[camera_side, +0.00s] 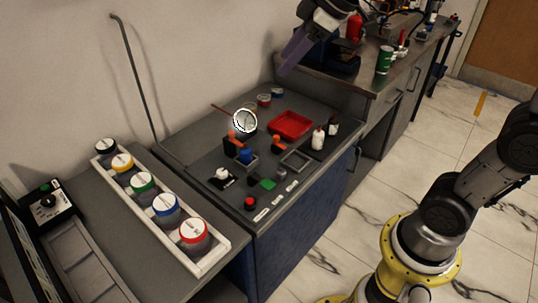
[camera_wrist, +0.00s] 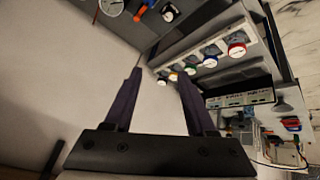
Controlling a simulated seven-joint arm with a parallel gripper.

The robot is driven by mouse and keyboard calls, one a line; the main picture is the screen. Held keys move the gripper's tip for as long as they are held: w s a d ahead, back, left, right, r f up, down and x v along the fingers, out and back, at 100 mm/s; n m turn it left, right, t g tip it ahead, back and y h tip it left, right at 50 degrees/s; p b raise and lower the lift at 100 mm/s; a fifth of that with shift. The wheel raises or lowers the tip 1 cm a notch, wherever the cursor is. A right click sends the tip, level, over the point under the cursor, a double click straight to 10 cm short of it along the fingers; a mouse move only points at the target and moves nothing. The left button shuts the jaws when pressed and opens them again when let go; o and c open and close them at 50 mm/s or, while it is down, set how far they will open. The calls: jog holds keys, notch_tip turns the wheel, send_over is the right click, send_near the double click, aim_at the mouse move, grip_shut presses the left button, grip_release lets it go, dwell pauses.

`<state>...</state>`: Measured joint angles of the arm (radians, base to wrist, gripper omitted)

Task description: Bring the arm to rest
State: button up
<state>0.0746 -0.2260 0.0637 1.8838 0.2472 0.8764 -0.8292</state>
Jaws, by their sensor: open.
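My gripper (camera_side: 297,50) is in the upper middle of the side view, raised well above the bench and near the back wall. In the wrist view my gripper (camera_wrist: 156,92) shows two dark purple fingers spread apart with nothing between them. The gauge (camera_side: 244,121), a round white dial, stands on the middle bench, below and left of my gripper. It shows in part at the top of the wrist view (camera_wrist: 112,6). My gripper touches nothing.
A white rack (camera_side: 217,250) holds several gauges with coloured rims. A red tray (camera_side: 291,125), bottles (camera_side: 318,138) and small parts lie on the middle bench. A blue bin (camera_side: 335,58) on the right bench is close to my gripper. A thin rod (camera_side: 135,75) rises by the wall.

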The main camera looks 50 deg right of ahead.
jog(key=s+f+m+h, duration=0.1)
jog(key=s+f+m, duration=0.2)
jog(key=s, duration=0.7)
jog(key=s+d+f+m+g, duration=0.1)
jog(key=s+f+m, duration=0.3)
jog(key=s, duration=0.6)
notch_tip(320, 180, down, 3)
jog(key=shift+d+r+h, duration=0.15)
jog(key=shift+d+h, duration=0.05)
jog(key=shift+h, duration=0.2)
